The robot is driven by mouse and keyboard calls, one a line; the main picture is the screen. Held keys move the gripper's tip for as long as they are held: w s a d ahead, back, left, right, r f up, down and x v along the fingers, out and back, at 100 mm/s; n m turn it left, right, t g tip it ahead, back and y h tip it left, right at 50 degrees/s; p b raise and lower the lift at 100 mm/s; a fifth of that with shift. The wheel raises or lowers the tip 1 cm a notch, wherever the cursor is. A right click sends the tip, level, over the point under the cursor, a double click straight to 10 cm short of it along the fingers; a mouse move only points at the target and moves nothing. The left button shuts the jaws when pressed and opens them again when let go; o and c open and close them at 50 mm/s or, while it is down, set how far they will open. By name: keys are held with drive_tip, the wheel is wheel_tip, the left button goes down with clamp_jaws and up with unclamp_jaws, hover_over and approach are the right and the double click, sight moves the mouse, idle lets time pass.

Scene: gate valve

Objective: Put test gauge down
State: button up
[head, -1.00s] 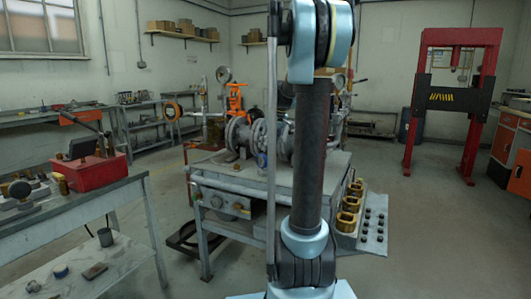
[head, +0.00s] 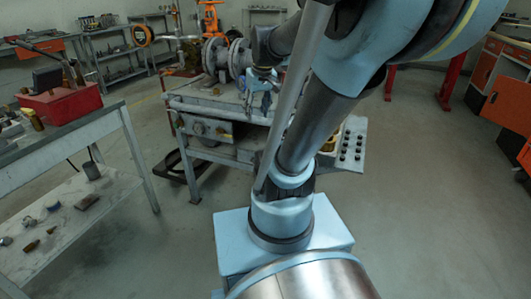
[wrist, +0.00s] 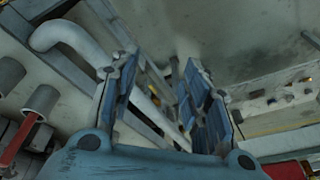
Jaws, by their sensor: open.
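My gripper (head: 262,98) hangs at the front of the metal stand, below the flanged pipe and valve assembly (head: 222,56). In the wrist view my gripper (wrist: 160,98) shows two separated blue-padded fingers with nothing held between them. Behind the fingers are a grey curved pipe (wrist: 68,36) and pale surfaces. I cannot make out the test gauge for sure in either current view. My own arm hides part of the stand and valve assembly in the head view.
The valve stand (head: 185,93) is in the middle. At left, a workbench (head: 75,128) carries a red toolbox (head: 60,104), with small parts on its lower shelf. A sloped rack with dark knobs (head: 352,148) is at the stand's right. The floor at right is clear.

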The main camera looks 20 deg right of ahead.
drive_tip(key=s+f+m, duration=0.2)
drive_tip(key=s+f, duration=0.8)
drive_tip(key=s, duration=0.2)
drive_tip(key=shift+d+h, duration=0.15)
drive_tip(key=shift+h, duration=0.25)
drive_tip(key=shift+f, duration=0.1)
idle(0.3)
